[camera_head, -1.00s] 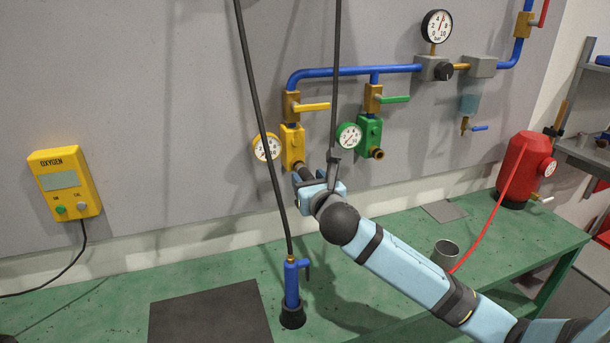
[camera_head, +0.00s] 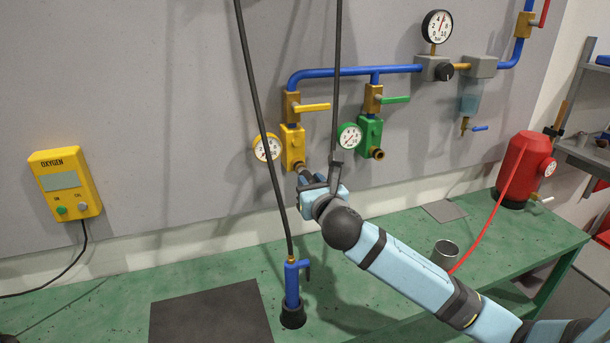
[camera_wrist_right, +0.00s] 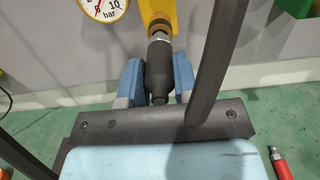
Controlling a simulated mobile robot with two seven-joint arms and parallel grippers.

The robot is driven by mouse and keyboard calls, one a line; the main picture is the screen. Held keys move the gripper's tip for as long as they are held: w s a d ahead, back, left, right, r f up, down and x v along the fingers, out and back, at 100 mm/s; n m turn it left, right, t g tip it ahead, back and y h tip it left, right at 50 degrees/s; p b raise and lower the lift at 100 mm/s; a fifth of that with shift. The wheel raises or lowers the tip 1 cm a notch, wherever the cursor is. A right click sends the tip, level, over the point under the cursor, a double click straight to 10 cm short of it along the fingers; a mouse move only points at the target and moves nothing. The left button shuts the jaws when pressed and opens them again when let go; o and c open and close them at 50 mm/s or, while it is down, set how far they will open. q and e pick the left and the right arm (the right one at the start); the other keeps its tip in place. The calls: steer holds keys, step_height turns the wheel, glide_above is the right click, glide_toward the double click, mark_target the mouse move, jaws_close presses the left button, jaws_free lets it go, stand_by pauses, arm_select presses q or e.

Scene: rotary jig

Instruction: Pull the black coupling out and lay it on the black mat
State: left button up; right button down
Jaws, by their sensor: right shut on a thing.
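The black coupling (camera_wrist_right: 159,70) is between the two blue fingers of my right gripper (camera_wrist_right: 157,85), which is shut on it. Its far end lines up with a silver fitting under the yellow valve block (camera_wrist_right: 158,14); I cannot tell whether they are still joined. In the head view the right gripper (camera_head: 308,179) is just below the yellow valve block (camera_head: 292,147), and the coupling is mostly hidden by it. The black mat (camera_head: 210,315) lies flat and bare on the green bench at the lower left. My left gripper is not in view.
A dark hose (camera_head: 337,80) hangs down to my right gripper. Another hose (camera_head: 262,130) runs to a blue tool (camera_head: 291,285) standing beside the mat. A green valve block (camera_head: 369,135) is close on the right. A metal cup (camera_head: 445,253) stands on the bench.

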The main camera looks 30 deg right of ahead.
steer(key=shift+p+v, duration=1)
steer(key=shift+v, duration=1.65)
